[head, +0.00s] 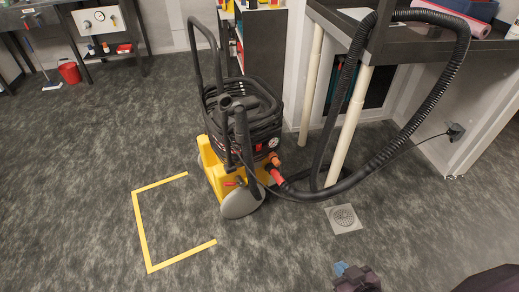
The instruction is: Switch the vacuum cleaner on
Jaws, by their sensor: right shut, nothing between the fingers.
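The vacuum cleaner (214,168) stands upright on the floor in the middle of the head view. It has a yellow base, a dark body wrapped in black hose or cable, a black push handle and a grey wheel. A small round white dial (272,142) and a red part (231,184) show on it; I cannot tell which part is the switch or how it is set. My right gripper (341,268) is at the bottom edge, shut and empty, apart from the cleaner and to its lower right. My left gripper is out of view.
A thick black hose (442,92) loops from the cleaner over the bench (410,47) at right. A cable runs to a wall socket (455,132). A floor drain (343,219) and yellow floor tape (143,228) lie nearby. Floor in front is clear. A red bucket (69,72) stands far left.

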